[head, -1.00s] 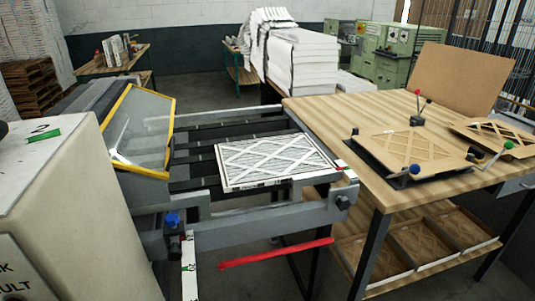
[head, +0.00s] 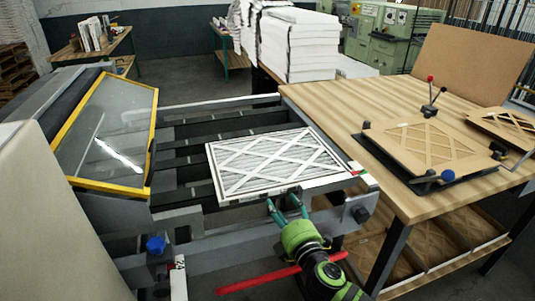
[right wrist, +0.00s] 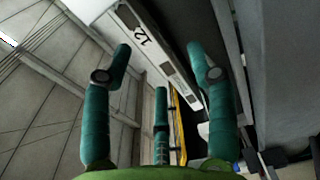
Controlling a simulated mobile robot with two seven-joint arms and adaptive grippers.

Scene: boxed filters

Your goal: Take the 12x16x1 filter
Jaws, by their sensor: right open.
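The filter (head: 277,163) is a flat white-framed panel with pleats and a crossed lattice. It lies on the dark slats of the machine's conveyor in the head view. In the right wrist view the filter's white edge (right wrist: 160,50) shows a printed "12"; the rest of its label is not readable. My right gripper (head: 288,206), with teal fingers and a green body, is at the filter's near edge. Its fingers (right wrist: 163,75) are spread open and nothing is held between them. Whether a finger touches the filter cannot be told. My left gripper is not in view.
A grey conveyor rail (head: 240,237) runs below the filter, close to my right arm. A wooden table (head: 330,101) with cardboard frames (head: 428,147) stands on the right. A yellow-framed guard (head: 152,140) stands left. A red bar (head: 250,284) extends low in front.

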